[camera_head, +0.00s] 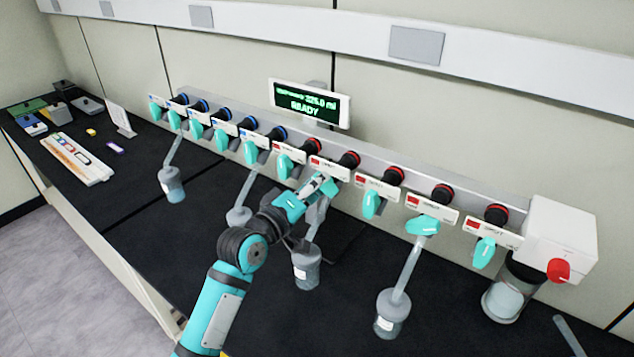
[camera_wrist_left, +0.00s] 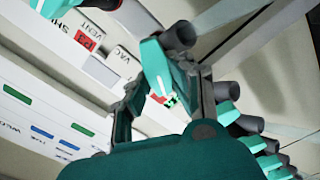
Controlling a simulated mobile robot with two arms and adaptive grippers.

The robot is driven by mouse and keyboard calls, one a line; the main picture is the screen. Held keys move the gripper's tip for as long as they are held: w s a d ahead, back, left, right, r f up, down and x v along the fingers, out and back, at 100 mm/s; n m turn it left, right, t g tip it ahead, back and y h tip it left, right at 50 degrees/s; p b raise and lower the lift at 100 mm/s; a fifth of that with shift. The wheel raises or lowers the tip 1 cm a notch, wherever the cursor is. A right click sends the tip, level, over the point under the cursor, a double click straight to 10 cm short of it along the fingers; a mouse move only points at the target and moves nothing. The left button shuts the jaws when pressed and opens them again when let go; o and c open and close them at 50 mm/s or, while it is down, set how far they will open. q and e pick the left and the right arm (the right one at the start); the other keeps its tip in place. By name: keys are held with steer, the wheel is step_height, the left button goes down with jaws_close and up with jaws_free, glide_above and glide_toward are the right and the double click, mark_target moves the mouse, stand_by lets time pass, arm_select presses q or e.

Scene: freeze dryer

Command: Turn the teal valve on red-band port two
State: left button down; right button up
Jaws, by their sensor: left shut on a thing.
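The manifold (camera_head: 405,175) carries a row of ports with teal valves, blue bands on the left and red bands on the right. Red-band port two (camera_head: 349,160) is the second red-banded port from the left. My left gripper (camera_head: 322,186) is at this port, shut on its teal valve, which the gripper largely hides in the head view. In the left wrist view the teal valve (camera_wrist_left: 155,66) stands between the fingers of the left gripper (camera_wrist_left: 165,85). My right gripper is in neither view.
Neighbouring teal valves (camera_head: 285,166) and (camera_head: 371,204) sit close on both sides. Flasks hang below some ports, one (camera_head: 306,270) near my left arm and another (camera_head: 391,312) to the right. A display (camera_head: 310,103) reading READY is behind the manifold.

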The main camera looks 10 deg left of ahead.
arm_select(q)
steer(key=shift+f, duration=0.15)
steer(key=c, duration=1.2)
jaws_free()
steer(key=v, duration=1.2)
